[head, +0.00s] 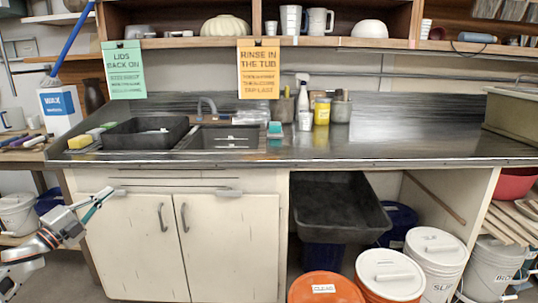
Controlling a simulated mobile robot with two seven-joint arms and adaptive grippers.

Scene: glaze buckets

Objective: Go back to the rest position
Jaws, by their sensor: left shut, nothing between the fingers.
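My left gripper (104,197) shows at the left, in front of the cream cabinet (133,245) below the counter. Its fingers point up and to the right, and they are shut and empty. My left arm comes in from the lower left edge. My right gripper is not in view.
A dark metal counter (400,148) with a sink and a black tray (120,137) runs across the view. A black tub (340,222) sits under it. An orange-lidded bucket (325,288) and white-lidded buckets (390,272) stand at the lower right.

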